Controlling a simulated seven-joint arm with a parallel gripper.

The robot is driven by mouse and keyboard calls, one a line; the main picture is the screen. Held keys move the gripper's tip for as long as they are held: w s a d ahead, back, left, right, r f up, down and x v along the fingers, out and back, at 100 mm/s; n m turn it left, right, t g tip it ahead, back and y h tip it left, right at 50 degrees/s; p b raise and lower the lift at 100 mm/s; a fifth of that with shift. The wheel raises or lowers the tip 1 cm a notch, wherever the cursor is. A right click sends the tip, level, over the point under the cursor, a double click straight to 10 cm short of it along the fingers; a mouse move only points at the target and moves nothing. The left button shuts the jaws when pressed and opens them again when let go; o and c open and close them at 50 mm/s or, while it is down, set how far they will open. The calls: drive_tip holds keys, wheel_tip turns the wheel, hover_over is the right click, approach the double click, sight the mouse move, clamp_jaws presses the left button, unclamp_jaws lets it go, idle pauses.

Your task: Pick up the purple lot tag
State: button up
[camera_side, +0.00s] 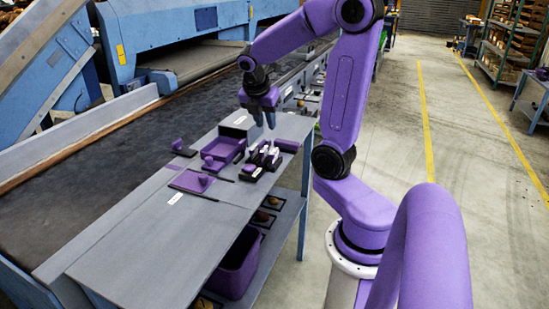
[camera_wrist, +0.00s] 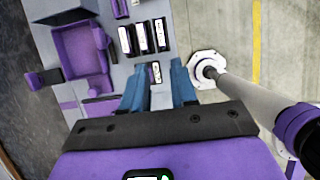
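My gripper (camera_side: 264,123) is above the table with its two blue fingers apart and nothing visibly held. In the wrist view the fingers of my gripper (camera_wrist: 158,68) stand to either side of a small purple piece with a white label (camera_wrist: 156,73), below them. Just beyond it is a row of dark blocks with white faces (camera_wrist: 143,37), also seen in the side view (camera_side: 270,157). Which of these labelled pieces is the purple lot tag I cannot tell for certain. I see no contact between the fingers and any piece.
A purple tray (camera_side: 224,149) sits left of the row, with smaller purple pieces near it. A flat purple plate (camera_side: 190,181) lies nearer the camera. The grey table's (camera_side: 150,240) near end is bare. A dark conveyor (camera_side: 60,205) runs alongside; a purple bin (camera_side: 236,265) is below.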

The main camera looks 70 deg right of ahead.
hover_over(274, 152)
drive_tip(key=a, duration=0.2)
wheel_tip(274, 152, down, 8)
drive_tip(key=shift+w+a+f, duration=0.1)
drive_tip(key=shift+a, duration=0.05)
drive_tip(key=shift+x, duration=2.6)
clamp_jaws()
